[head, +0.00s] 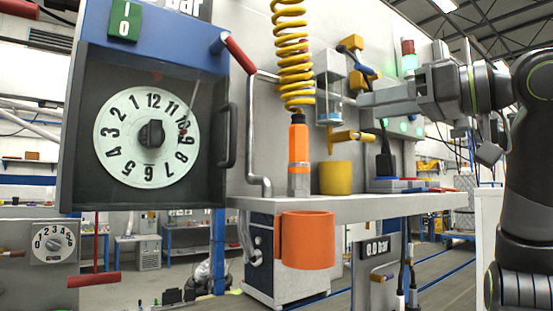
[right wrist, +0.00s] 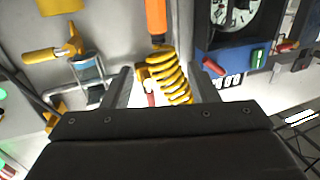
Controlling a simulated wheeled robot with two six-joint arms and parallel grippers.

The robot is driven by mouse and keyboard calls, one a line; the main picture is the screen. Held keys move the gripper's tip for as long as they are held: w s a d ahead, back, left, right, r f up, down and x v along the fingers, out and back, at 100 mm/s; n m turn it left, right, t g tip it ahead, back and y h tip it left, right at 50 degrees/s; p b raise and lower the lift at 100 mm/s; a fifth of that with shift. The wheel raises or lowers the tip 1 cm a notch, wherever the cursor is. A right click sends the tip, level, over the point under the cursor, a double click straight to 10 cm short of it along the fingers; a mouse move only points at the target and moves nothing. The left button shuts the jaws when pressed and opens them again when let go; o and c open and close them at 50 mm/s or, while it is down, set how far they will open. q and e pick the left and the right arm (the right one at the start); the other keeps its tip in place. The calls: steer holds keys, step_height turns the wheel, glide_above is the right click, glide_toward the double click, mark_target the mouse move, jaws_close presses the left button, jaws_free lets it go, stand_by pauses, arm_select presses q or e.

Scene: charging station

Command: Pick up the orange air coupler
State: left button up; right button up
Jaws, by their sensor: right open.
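The orange air coupler (head: 298,143) hangs upright at the lower end of a yellow coiled hose (head: 292,50), with its metal lower end at the shelf. I cannot tell whether it touches the shelf. My right gripper (head: 362,102) comes in from the right, beside the coupler and apart from it. In the right wrist view the gripper's two fingers (right wrist: 158,80) are spread and empty. The yellow hose (right wrist: 170,78) shows beyond and between them, and the orange coupler (right wrist: 156,16) is at the top, upside down. My left gripper is not in view.
A grey shelf (head: 370,206) carries a yellow cup (head: 335,178); an orange cup (head: 307,240) sits below its front edge. A large dial box (head: 147,135) stands left of the coupler. A yellow-handled fitting (head: 350,136) and a clear cylinder (head: 329,88) are on the panel near my gripper.

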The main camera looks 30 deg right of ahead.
steer(key=p, duration=0.3)
glide_toward(306, 120)
steer(key=p+x, duration=0.1)
steer(key=x, duration=0.4)
steer(key=shift+s+a+r, duration=0.1)
steer(key=shift+a+r, duration=0.05)
steer(key=shift+r, duration=0.05)
steer(key=shift+p+x, duration=0.35)
steer(key=shift+x, duration=0.45)
steer(key=shift+w+p, duration=0.2)
steer(key=shift+p, duration=0.15)
steer(key=p+x, duration=0.2)
steer(key=x, duration=0.2)
steer(key=shift+w+f+p, duration=0.1)
steer(key=shift+f+p, duration=0.1)
steer(key=shift+p, duration=0.1)
steer(key=shift+w+f, duration=0.1)
steer(key=shift+w, duration=0.1)
steer(key=shift+s, duration=0.15)
steer(key=c, duration=0.3)
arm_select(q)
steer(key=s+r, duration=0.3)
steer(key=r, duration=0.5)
arm_select(e)
jaws_close()
